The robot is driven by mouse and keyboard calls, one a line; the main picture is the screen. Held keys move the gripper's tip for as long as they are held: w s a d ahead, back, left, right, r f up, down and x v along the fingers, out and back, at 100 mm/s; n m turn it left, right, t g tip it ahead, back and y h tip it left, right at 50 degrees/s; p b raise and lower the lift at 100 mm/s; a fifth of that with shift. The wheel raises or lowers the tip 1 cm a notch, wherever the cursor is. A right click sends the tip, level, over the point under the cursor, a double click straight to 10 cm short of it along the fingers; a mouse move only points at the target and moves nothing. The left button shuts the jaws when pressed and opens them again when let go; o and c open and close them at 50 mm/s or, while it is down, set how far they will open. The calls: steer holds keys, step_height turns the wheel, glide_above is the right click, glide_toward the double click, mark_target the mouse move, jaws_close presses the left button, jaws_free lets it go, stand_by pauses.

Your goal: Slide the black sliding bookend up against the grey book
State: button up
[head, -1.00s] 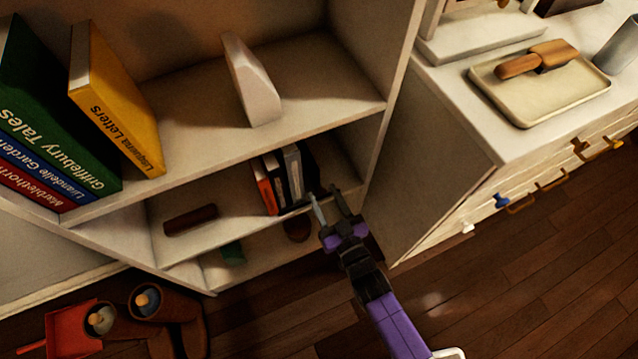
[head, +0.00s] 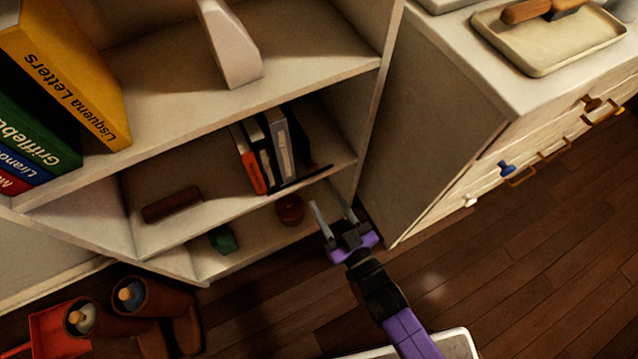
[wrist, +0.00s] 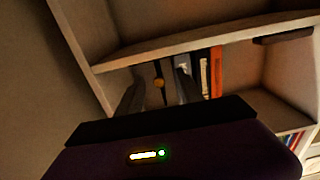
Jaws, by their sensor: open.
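The grey book (head: 278,145) stands on the middle shelf at the right end of a short row, beside a black-and-white book (head: 258,152) and an orange book (head: 244,162). The black sliding bookend (head: 300,179) shows as a dark low strip at the shelf front, right of the books; its upright part is lost in shadow, so I cannot tell its gap to the grey book. My gripper (head: 333,212) is open and empty, in front of and below the bookend.
A brown block (head: 172,204) lies left on the same shelf. A green thing (head: 223,239) and a reddish-brown bowl (head: 290,208) are on the lower shelf. The cabinet side (head: 425,135) stands close on the right. The shelf is clear between block and books.

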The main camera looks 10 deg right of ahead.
steer(key=b, duration=0.2)
glide_toward(315, 169)
steer(key=b+x, duration=0.1)
steer(key=x, duration=0.7)
steer(key=shift+a+r, duration=0.1)
steer(key=shift+c, duration=0.4)
jaws_close()
stand_by(0.9)
